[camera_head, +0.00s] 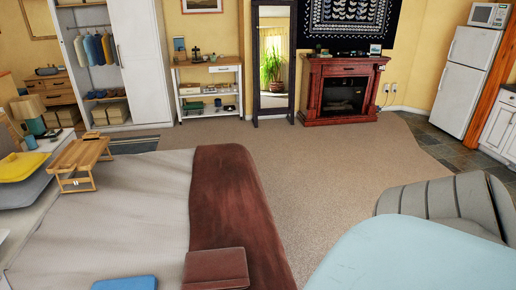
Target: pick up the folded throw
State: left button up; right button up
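A folded reddish-brown cloth (215,268), which looks like the folded throw, lies at the bottom edge of the view. It rests at the foot of the bed (125,225), partly over a long reddish-brown runner (232,195) spread across the bed. Its near edge is close to the frame's lower border. Neither of my grippers shows in the head view.
A small wooden bed tray (80,155) stands on the bed near the pillows. A blue flat item (125,283) lies left of the folded cloth. A grey tufted armchair (440,200) and a light blue surface (420,258) fill the lower right. Carpet (315,170) is clear beyond.

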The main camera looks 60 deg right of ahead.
aim_at(226, 269)
jog(key=z, duration=1.3)
jog(key=k+l+u, duration=0.35)
jog(key=k, duration=0.15)
jog(key=u, duration=1.9)
jog(key=z, duration=2.1)
jog(key=i+l, duration=0.15)
jog(key=l, duration=0.2)
